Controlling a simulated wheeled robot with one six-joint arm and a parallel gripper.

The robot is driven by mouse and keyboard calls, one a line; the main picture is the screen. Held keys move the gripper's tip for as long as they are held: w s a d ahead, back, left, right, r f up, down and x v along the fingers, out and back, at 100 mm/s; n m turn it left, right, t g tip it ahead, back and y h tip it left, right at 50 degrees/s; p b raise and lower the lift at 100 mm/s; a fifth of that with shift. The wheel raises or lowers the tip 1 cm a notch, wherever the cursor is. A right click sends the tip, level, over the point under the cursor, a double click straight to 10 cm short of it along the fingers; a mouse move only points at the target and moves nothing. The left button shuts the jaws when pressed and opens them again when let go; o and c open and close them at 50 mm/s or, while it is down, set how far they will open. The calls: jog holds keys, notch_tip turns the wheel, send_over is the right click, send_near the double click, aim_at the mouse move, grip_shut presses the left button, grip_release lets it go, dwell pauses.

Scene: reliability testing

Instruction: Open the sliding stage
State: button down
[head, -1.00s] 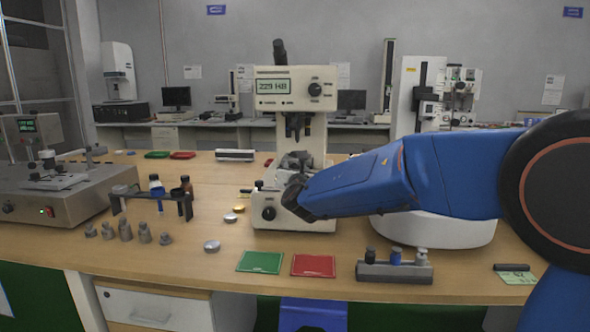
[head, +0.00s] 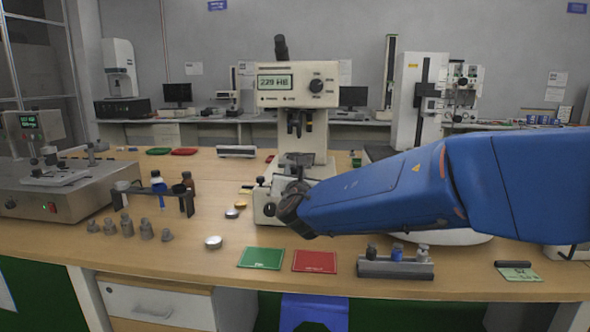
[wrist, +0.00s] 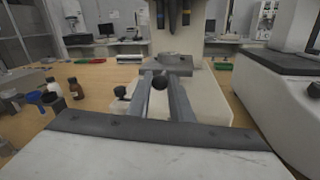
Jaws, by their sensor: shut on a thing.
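The hardness tester (head: 292,98) stands on the table, with a lit display reading about 229. Its grey sliding stage (head: 297,160) lies below the objectives, and its front is partly hidden by my gripper in the head view. In the wrist view the stage (wrist: 172,63) is just beyond my fingertips. My gripper (wrist: 159,86) is shut on a round black knob (wrist: 159,82) at the front of the stage. In the head view my blue arm comes in from the right and its wrist covers the fingers.
A green mat (head: 262,258) and a red mat (head: 315,261) lie at the table's front. A small rack (head: 395,266) stands right of them. Bottles in a dark holder (head: 158,187) and several grey weights (head: 127,225) stand left. Another instrument (head: 60,185) is at far left.

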jog(key=shift+s, duration=0.2)
jog(key=c, duration=1.6)
grip_release()
jog(key=s+d, duration=0.1)
jog(key=s, duration=0.4)
jog(key=s+d, duration=0.1)
jog(key=s, duration=1.1)
jog(key=shift+s+d, duration=0.1)
jog(key=shift+d, duration=0.3)
